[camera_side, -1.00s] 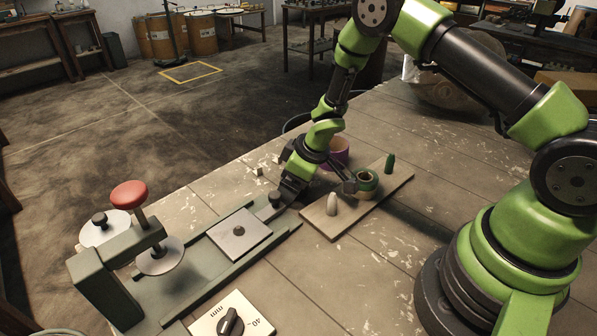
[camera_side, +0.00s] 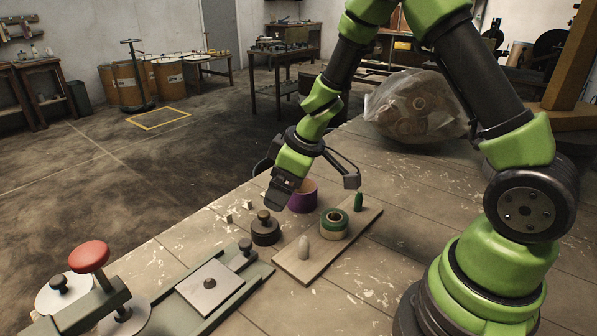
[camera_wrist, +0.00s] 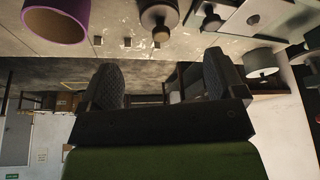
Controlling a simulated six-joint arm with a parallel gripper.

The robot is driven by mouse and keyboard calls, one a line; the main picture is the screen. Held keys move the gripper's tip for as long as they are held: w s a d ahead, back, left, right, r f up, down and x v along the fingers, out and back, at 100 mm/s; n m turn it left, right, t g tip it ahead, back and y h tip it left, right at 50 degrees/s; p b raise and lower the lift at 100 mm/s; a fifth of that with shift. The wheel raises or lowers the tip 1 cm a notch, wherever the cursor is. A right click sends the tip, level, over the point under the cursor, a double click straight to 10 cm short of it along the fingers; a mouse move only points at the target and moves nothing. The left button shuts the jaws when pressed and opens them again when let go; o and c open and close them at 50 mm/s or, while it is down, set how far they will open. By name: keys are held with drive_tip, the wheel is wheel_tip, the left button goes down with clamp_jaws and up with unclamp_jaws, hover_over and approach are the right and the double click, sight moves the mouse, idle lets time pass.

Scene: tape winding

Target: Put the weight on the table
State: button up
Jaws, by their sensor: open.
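The weight (camera_side: 265,234), a dark round block with a knob on top, stands upright on the table (camera_side: 180,240), between the green machine and the wooden board. It also shows at the top of the wrist view (camera_wrist: 158,14). My gripper (camera_side: 318,188) is above and behind it in the side view, with its fingers spread apart and nothing between them. The two dark fingers also show apart in the wrist view (camera_wrist: 160,82), clear of the weight.
A wooden board (camera_side: 290,268) carries a green tape roll (camera_side: 334,222), a grey cone (camera_side: 304,247) and a green peg (camera_side: 358,201). A purple roll (camera_side: 303,197) stands behind. The machine (camera_side: 225,305) with a red knob (camera_side: 89,256) is front left. Small pale blocks (camera_side: 228,218) lie nearby.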

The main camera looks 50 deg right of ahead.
drive_tip(key=s+d+r+m+t+h, duration=0.2)
drive_tip(key=r+m, duration=0.1)
drive_tip(key=r, duration=0.5)
drive_tip(key=s+d+r+m+t+h, duration=0.1)
drive_tip(key=d+r+m+t+h, duration=0.15)
drive_tip(key=r, duration=0.55)
drive_tip(key=s+a+r+m+y, duration=0.1)
drive_tip(key=s+a, duration=0.3)
drive_tip(key=s, duration=0.4)
drive_tip(key=s+a+r+m+g+y, duration=0.1)
drive_tip(key=s+a+y, duration=0.3)
drive_tip(key=s, duration=0.4)
drive_tip(key=shift+s+a+r+m, duration=0.25)
drive_tip(key=shift+a+r+m, duration=0.3)
drive_tip(key=shift+r, duration=0.15)
